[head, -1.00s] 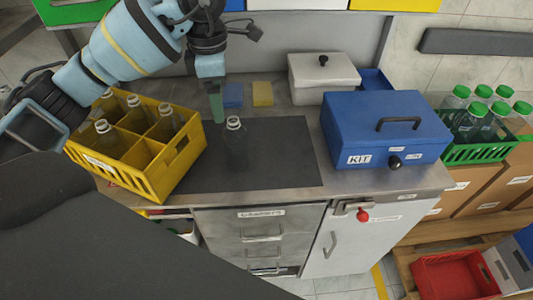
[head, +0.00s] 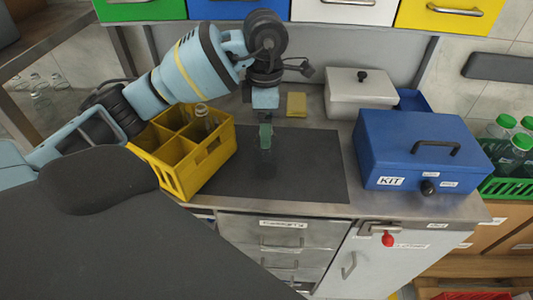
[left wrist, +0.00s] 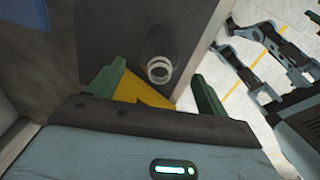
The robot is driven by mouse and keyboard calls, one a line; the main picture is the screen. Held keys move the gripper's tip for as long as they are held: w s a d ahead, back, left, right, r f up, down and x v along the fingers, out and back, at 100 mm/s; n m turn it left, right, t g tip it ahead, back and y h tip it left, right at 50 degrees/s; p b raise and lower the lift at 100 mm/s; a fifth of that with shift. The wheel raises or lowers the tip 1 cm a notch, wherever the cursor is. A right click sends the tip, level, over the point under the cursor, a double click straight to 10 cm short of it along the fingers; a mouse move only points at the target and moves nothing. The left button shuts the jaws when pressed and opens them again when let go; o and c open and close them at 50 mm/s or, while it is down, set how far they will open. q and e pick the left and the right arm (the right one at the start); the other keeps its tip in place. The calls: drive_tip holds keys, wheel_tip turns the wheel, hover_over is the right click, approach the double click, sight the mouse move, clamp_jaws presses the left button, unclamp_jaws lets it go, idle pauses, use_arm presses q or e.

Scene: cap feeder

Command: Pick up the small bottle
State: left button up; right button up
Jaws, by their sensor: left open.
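A small clear bottle (head: 266,168) stands on the dark mat (head: 310,170); in the head view it is mostly hidden by my left gripper (head: 265,136). In the left wrist view the bottle (left wrist: 160,68) shows its round mouth, lying between the lines of the two green fingers and beyond their tips. My left gripper (left wrist: 156,88) is open and empty, with its fingers pointing down over the bottle. My right gripper does not show.
A yellow divided crate (head: 180,178) with a bottle (head: 204,122) stands left of the mat. A blue KIT box (head: 400,150) stands to the right, and a white lidded box (head: 360,95) behind. The front of the mat is clear.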

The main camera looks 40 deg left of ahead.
sight(266, 151)
use_arm(q)
drive_tip(key=shift+w+f, duration=0.1)
drive_tip(key=shift+f, duration=1.45)
drive_tip(key=c, duration=1.3)
drive_tip(key=shift+r, duration=0.1)
